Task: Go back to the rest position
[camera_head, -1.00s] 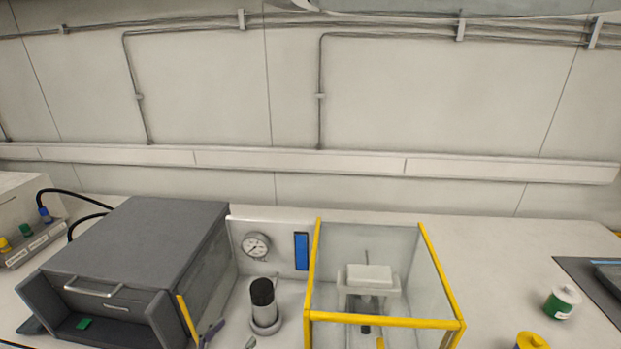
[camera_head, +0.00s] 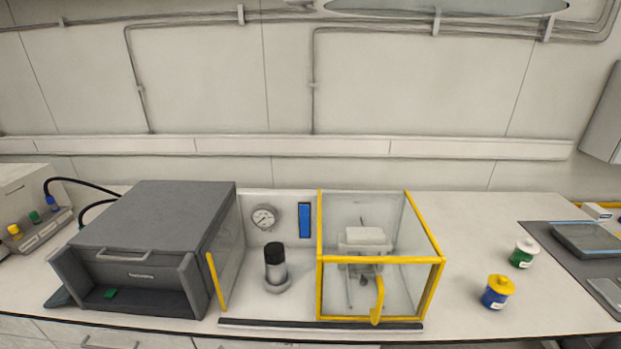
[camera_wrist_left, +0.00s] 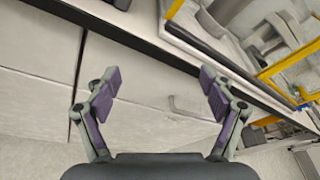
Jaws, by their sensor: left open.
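My left gripper (camera_wrist_left: 158,92) shows in the left wrist view with its two purple-padded fingers wide apart and nothing between them. It is in front of the white cabinet fronts (camera_wrist_left: 150,60) below the bench edge, apart from everything. Neither gripper shows in the head view. On the bench stand a reactor vessel with a black top (camera_head: 275,262) and a yellow-framed clear enclosure (camera_head: 430,262) with apparatus inside. The enclosure's yellow handle (camera_head: 377,298) is at its front.
A dark grey box unit (camera_head: 160,225) stands at the left. A pressure gauge (camera_head: 264,217) is on the back panel. A green jar (camera_head: 523,253) and a blue jar with yellow lid (camera_head: 497,292) stand at the right, beside a dark mat (camera_head: 548,235). The bench between enclosure and jars is clear.

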